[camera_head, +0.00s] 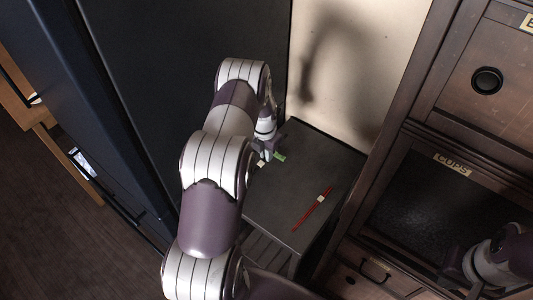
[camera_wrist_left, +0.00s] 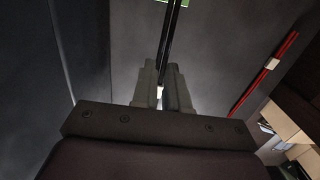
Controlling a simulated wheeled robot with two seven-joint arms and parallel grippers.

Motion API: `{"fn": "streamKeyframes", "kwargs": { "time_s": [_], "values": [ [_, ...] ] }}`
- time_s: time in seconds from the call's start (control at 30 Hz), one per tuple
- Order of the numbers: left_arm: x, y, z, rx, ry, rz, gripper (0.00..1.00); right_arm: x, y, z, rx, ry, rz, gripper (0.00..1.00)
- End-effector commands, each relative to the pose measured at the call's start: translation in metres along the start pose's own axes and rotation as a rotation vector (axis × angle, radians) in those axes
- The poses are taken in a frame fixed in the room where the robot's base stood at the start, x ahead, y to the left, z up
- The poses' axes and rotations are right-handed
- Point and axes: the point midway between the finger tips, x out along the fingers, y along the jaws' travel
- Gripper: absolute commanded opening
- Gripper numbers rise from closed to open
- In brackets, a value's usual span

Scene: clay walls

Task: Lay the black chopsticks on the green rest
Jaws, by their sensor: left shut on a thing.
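My left gripper (camera_wrist_left: 167,78) is shut on the black chopsticks (camera_wrist_left: 169,40), which run away from the fingers toward the top of the left wrist view. A small white patch shows between the fingers. The green rest (camera_wrist_left: 172,3) is cut off by the top edge there, and the far ends of the chopsticks overlap it in the picture; I cannot tell whether they touch. In the head view the green rest (camera_head: 280,157) lies on the dark cabinet top, just right of my left gripper (camera_head: 266,153). My right gripper (camera_head: 455,272) is at the lower right, its jaws unclear.
Red chopsticks (camera_head: 312,210) with a white piece (camera_head: 320,198) at their middle lie on the dark top (camera_head: 285,215), right of the green rest. A tall dark panel (camera_head: 160,80) stands left. A wooden cabinet with a CUPS label (camera_head: 453,164) stands right.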

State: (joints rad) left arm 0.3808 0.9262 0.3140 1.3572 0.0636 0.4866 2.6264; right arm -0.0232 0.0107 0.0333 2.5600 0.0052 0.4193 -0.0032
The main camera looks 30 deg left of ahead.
Motion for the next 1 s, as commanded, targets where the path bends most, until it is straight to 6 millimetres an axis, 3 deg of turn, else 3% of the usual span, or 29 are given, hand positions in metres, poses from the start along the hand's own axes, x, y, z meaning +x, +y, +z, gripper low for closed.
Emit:
{"fn": "streamKeyframes", "kwargs": {
  "time_s": [0.6,0.97,1.0],
  "values": [
    [0.053,0.000,-0.004,0.001,-0.001,0.000,0.00,0.042,0.000,0.005,0.000,0.000,0.000,0.00],
    [0.057,0.000,-0.004,0.001,0.000,0.000,0.00,0.043,0.000,0.005,0.000,0.000,0.000,0.00],
    [0.057,0.000,-0.004,0.001,-0.001,0.000,0.23,0.043,0.000,0.005,0.000,0.000,0.000,0.00]
  ]
}}
